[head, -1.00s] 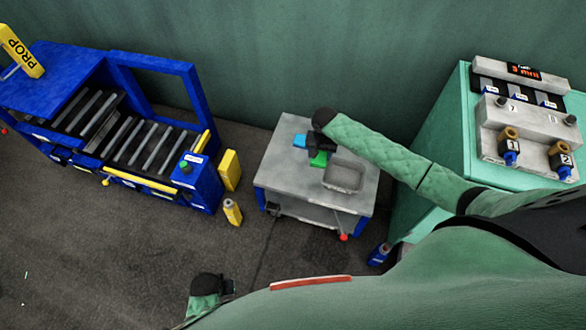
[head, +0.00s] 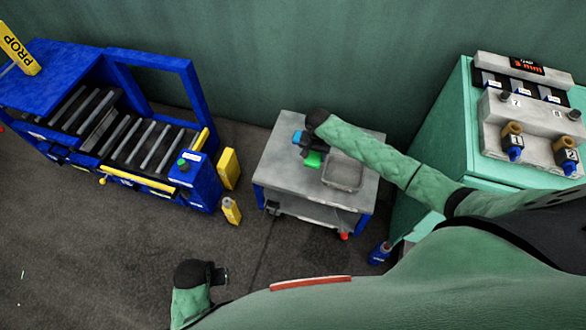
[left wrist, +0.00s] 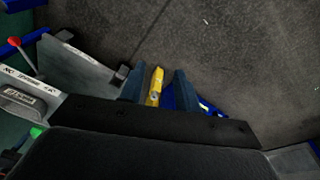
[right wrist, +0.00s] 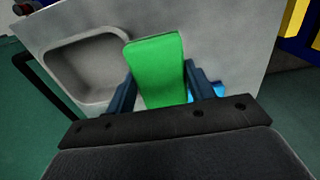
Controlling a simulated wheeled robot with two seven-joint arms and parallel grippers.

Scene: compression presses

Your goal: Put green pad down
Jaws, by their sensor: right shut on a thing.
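The green pad (head: 314,159) is between the fingers of my right gripper (head: 307,150), over the grey cart top left of the shallow tray. In the right wrist view the green pad (right wrist: 155,62) stands up between the two fingers, which are shut on it. I cannot tell if its lower edge touches the cart top. My left gripper (head: 222,277) hangs low over the floor at the bottom of the head view. In the left wrist view its fingers (left wrist: 158,85) are apart with nothing held between them.
The grey cart (head: 275,173) carries a recessed metal tray (head: 343,175) and a blue object (head: 298,137) beside my right gripper. A teal cabinet (head: 440,120) stands right.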

